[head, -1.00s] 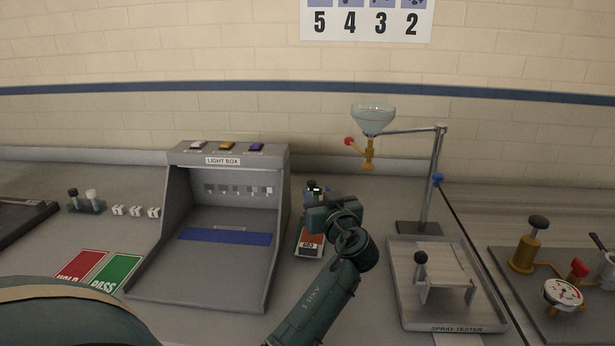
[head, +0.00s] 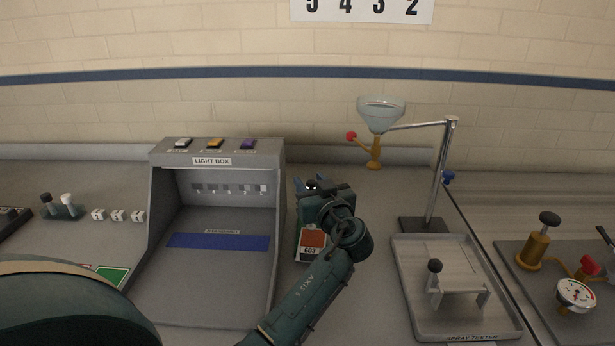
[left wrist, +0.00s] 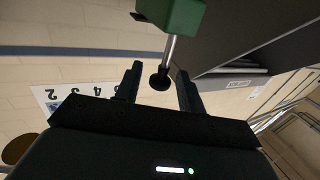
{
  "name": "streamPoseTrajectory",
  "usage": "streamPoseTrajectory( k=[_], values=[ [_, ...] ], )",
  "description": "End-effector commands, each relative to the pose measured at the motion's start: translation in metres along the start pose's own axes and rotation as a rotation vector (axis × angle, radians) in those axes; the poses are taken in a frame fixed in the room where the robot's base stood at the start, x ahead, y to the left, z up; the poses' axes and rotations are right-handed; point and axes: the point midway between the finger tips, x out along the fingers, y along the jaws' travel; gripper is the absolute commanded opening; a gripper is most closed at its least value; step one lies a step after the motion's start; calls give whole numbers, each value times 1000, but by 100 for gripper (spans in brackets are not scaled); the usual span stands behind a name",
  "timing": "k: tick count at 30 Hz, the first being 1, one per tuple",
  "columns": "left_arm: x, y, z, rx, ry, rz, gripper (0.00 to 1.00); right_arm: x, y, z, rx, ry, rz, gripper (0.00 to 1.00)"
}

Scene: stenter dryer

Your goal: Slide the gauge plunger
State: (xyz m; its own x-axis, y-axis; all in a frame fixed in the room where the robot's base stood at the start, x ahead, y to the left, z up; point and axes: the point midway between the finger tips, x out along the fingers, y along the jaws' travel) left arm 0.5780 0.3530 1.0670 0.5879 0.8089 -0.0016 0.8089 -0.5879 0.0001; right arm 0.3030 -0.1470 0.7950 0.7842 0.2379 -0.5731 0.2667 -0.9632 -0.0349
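In the left wrist view, a green block (left wrist: 172,12) has a thin metal rod (left wrist: 169,50) ending in a round black knob (left wrist: 159,82); this looks like the gauge and its plunger. My left gripper (left wrist: 159,80) is open, with one finger on each side of the knob and gaps visible. In the head view, my left gripper (head: 312,187) is right of the light box and hides the knob and rod. Below it is a greenish body with an orange-and-white label (head: 312,244) reading 603, partly covered by my arm. My right gripper is not in view.
The grey light box (head: 160,215) stands close on the left. On the right are the funnel stand (head: 438,180) and the spray tester tray (head: 405,290). A gauge dial (head: 576,292) and valves are at far right. Bare counter lies between my left arm and the tray.

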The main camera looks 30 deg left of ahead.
Motion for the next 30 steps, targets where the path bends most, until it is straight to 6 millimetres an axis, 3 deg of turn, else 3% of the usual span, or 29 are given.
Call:
streamPoseTrajectory(
  k=[13,27,30],
  values=[
    [-2,0,0,1,0,0,39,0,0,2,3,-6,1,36],
    [-2,0,0,0,0,0,1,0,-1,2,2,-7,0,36],
    [-2,0,0,0,0,0,0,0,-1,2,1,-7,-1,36]
  ],
)
